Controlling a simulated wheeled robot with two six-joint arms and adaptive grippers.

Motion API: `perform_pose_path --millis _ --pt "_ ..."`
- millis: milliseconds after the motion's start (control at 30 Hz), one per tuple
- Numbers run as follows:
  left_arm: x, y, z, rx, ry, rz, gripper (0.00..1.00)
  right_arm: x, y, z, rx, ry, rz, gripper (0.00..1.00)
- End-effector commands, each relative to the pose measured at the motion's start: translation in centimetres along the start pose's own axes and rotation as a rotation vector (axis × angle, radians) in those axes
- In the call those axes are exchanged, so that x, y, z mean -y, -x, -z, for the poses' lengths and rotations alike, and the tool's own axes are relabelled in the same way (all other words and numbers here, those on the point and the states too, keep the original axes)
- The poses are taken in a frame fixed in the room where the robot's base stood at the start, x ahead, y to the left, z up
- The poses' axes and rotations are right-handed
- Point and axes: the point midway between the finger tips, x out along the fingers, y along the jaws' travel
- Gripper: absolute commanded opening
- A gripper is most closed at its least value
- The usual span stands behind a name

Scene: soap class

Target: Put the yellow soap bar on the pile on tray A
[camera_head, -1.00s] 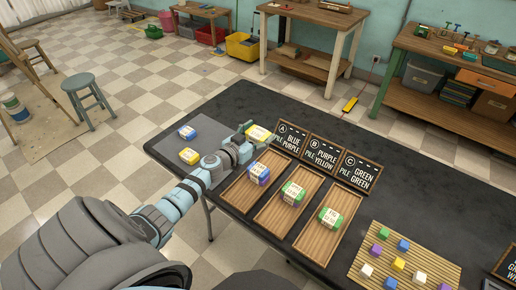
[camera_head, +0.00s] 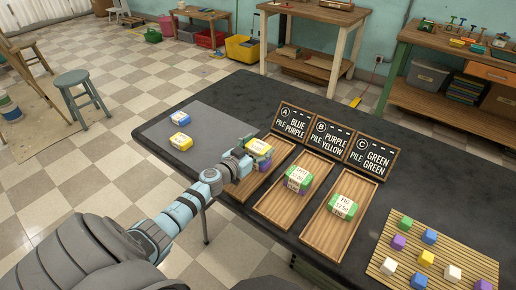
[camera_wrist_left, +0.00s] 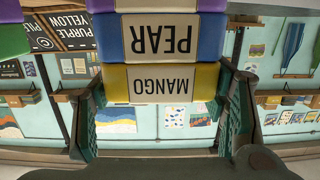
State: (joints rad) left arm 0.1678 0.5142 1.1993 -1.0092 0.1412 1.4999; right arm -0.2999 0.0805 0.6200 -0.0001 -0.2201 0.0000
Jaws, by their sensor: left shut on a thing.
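My left gripper (camera_head: 256,150) is shut on the yellow soap bar (camera_head: 259,145), over tray A (camera_head: 242,191), the leftmost wooden tray. In the left wrist view, which is upside down, the yellow bar labelled MANGO (camera_wrist_left: 116,85) sits between the fingers of my gripper (camera_wrist_left: 162,95). A blue bar labelled PEAR (camera_wrist_left: 208,38) lies directly under it in the pile, with no visible gap. A purple bar (camera_wrist_left: 212,5) shows beneath the blue one, partly cut off. In the head view my gripper hides much of the pile. My right gripper is not in view.
Tray B (camera_head: 275,212) and tray C (camera_head: 320,240) hold piles. Signs A (camera_head: 292,120), B (camera_head: 330,138) and C (camera_head: 373,156) stand behind the trays. A blue bar (camera_head: 182,117) and another yellow bar (camera_head: 181,141) lie on the grey mat (camera_head: 215,125). Coloured cubes lie on a slatted mat (camera_head: 468,262).

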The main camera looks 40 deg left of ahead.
Motion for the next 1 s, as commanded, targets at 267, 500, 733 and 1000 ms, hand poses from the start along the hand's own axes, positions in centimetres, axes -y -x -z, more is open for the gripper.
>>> perform_pose_path --millis 267,500,733,1000 --pt "0.0 0.0 -0.1 0.0 0.0 0.0 0.86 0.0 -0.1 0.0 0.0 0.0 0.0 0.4" --pt "0.0 0.0 0.1 0.0 0.0 0.0 0.86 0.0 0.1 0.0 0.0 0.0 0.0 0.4" --pt "0.0 3.3 0.2 0.003 -0.003 -0.001 0.86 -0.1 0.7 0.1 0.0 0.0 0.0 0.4" --pt "0.0 9.5 -1.0 0.006 -0.011 -0.005 0.86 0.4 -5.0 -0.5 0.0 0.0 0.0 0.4"
